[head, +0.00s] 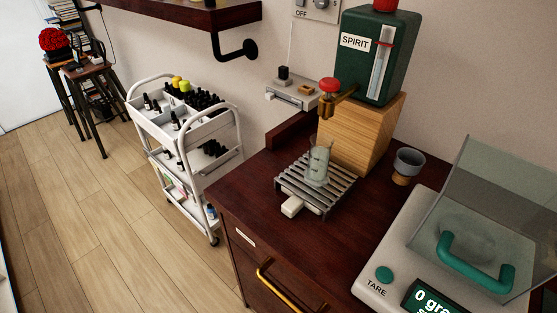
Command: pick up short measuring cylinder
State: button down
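A short clear glass measuring cylinder (318,166) stands upright on a slatted metal drip tray (318,191) on the dark wooden counter. It is below and slightly left of the brass tap (336,101) with a red knob on the green spirit dispenser (373,58). The cylinder has dark markings on its side; I cannot tell whether it holds liquid. My gripper is not in view.
A grey scale (395,258) with a raised clear lid and teal handle fills the counter's right front. A small grey cup (408,162) stands behind it. A white trolley (185,135) with dark bottles stands left of the counter. The wooden floor (120,220) is clear.

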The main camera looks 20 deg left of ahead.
aim_at(317, 174)
jog(key=j+u, duration=0.1)
jog(key=u, duration=0.15)
jog(key=k+j+u, duration=0.1)
jog(key=u, duration=0.15)
jog(key=i+j+u, duration=0.35)
jog(key=i+j, duration=0.15)
jog(key=i, duration=0.15)
jog(key=i+j+z, duration=0.3)
jog(key=j+z, duration=0.25)
jog(key=u, duration=0.1)
